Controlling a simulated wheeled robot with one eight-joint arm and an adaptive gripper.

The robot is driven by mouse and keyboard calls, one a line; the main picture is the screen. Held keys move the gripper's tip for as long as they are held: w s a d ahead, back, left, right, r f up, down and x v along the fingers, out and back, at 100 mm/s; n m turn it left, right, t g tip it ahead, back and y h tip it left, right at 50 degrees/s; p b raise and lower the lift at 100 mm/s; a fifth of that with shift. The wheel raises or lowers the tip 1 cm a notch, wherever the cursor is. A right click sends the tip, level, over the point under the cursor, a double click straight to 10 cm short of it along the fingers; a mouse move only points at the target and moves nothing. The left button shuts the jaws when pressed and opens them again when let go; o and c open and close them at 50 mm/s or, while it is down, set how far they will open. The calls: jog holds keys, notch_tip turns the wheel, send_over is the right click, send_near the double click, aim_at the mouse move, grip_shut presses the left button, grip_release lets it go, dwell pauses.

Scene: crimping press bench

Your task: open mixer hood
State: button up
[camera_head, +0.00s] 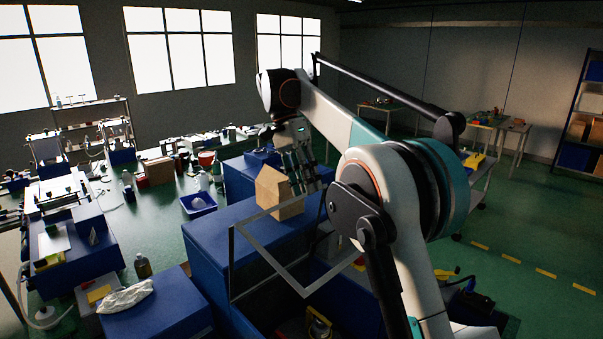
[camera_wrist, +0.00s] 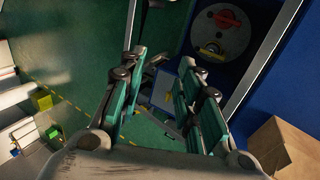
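The mixer hood shows as a thin grey frame (camera_head: 270,260) on the blue bench in the head view. Its pane looks clear, and part of it is hidden behind my arm. A grey bar that looks like part of this frame (camera_wrist: 264,55) crosses the upper right of the wrist view. Left of this bar is a round grey mixer bowl (camera_wrist: 207,38) with red and yellow items. My gripper (camera_head: 303,185) is above the bench beside a cardboard box, beyond the frame. In the wrist view its teal fingers (camera_wrist: 162,65) are apart with nothing held between them.
The cardboard box (camera_head: 280,192) stands close to my gripper and also shows in the wrist view (camera_wrist: 284,148). A white cloth (camera_head: 126,296) lies on a blue block. Green floor is open at right.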

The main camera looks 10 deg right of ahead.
jog(key=v, duration=0.2)
jog(key=shift+w+a+r, duration=0.1)
jog(key=shift+r, duration=0.15)
